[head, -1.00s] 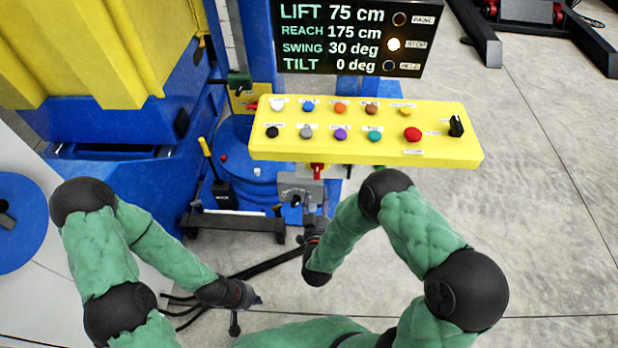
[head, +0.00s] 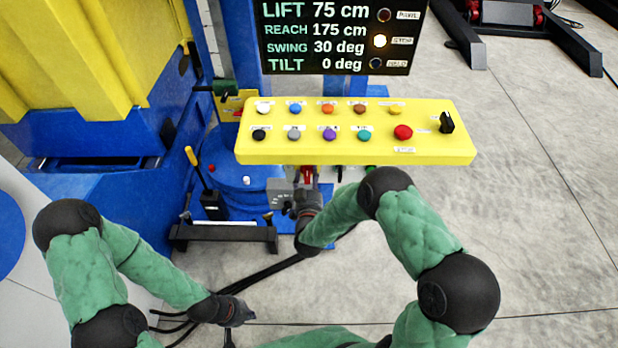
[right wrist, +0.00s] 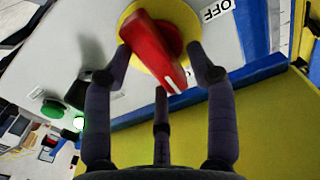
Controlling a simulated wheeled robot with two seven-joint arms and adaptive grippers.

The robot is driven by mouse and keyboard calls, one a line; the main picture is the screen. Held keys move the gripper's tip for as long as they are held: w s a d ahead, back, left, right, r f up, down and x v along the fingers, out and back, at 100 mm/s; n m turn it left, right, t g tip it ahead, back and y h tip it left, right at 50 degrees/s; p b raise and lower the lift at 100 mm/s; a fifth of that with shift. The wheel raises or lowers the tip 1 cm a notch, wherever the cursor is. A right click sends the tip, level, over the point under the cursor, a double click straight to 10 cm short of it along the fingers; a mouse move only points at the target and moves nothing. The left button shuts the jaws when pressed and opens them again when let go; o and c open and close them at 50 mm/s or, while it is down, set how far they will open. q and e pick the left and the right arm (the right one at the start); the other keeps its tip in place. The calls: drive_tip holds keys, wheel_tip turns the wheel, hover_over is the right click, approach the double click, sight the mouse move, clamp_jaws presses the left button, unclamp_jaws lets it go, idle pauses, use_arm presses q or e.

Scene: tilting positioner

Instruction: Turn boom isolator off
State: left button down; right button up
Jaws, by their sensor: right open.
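The boom isolator's red handle (right wrist: 158,48) sits on a round yellow plate (right wrist: 182,15) on a grey box. An OFF label (right wrist: 217,11) is beside the plate, and the handle's white mark points away from it, toward the lower right. In the head view the grey isolator box (head: 280,191) is below the yellow panel, partly hidden by my right gripper (head: 303,200). In the right wrist view that gripper (right wrist: 161,60) is open, its fingers on either side of the handle; contact is unclear. My left gripper (head: 240,314) hangs low at left, its jaws too small to judge.
The yellow button panel (head: 350,152) stands just above my right gripper, with a red button (head: 403,132) and a black knob (head: 446,122). The display (head: 340,40) reads tilt 0 deg, with the middle lamp lit. Cables (head: 262,275) lie on the floor.

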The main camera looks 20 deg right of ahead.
drive_tip(key=shift+w, duration=0.15)
clamp_jaws()
drive_tip(key=shift+n, duration=0.3)
drive_tip(key=n, duration=0.3)
drive_tip(key=shift+a+r+n, duration=0.1)
drive_tip(key=shift+a+n, duration=0.1)
drive_tip(key=shift+n, duration=0.1)
drive_tip(key=n, duration=0.4)
drive_tip(key=shift+w+a+n, duration=0.1)
drive_tip(key=shift+a+n, duration=0.15)
drive_tip(key=shift+n, duration=0.05)
drive_tip(key=shift+w+a+f+n+p, duration=0.1)
drive_tip(key=shift+a+n+p, duration=0.05)
drive_tip(key=shift+n, duration=1.35)
drive_tip(key=shift+a+f+n+p, duration=0.1)
drive_tip(key=shift+f+n+p, duration=0.1)
drive_tip(key=shift+n, duration=1.3)
drive_tip(key=shift+w+a+f+n+p, duration=0.1)
drive_tip(key=shift+a+n+p, duration=0.05)
drive_tip(key=shift+n, duration=1.35)
drive_tip(key=shift+s, duration=0.1)
